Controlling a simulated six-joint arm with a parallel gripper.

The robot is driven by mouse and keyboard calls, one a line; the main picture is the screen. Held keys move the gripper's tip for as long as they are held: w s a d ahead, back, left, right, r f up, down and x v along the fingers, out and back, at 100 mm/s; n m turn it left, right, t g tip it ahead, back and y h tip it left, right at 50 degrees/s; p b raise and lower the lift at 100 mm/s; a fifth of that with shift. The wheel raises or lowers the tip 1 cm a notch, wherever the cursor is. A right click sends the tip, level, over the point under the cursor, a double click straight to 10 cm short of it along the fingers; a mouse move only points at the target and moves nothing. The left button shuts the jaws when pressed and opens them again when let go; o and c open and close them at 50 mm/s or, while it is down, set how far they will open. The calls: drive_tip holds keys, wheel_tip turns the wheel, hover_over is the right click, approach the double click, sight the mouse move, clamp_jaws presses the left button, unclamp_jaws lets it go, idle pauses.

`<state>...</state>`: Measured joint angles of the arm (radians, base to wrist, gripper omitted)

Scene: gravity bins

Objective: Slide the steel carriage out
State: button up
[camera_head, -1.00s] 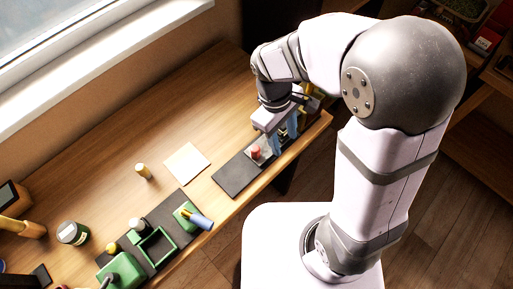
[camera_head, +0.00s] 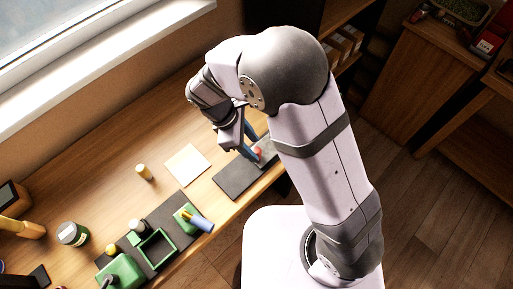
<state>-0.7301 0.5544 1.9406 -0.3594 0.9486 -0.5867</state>
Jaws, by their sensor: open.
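A small red knob (camera_head: 258,152) shows at the right end of a dark flat strip (camera_head: 236,180) near the table's front edge. A pale grey piece under the knob may be the steel carriage, but my arm hides most of it and I cannot tell its full shape. My gripper (camera_head: 251,156) has blue fingers pointing down just left of the red knob. It is open, and I cannot tell whether a finger touches the knob or the strip.
The table's middle is clear.

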sight(256, 150)
drive_tip(key=shift+p+x, duration=0.35)
drive_tip(key=shift+x, duration=1.55)
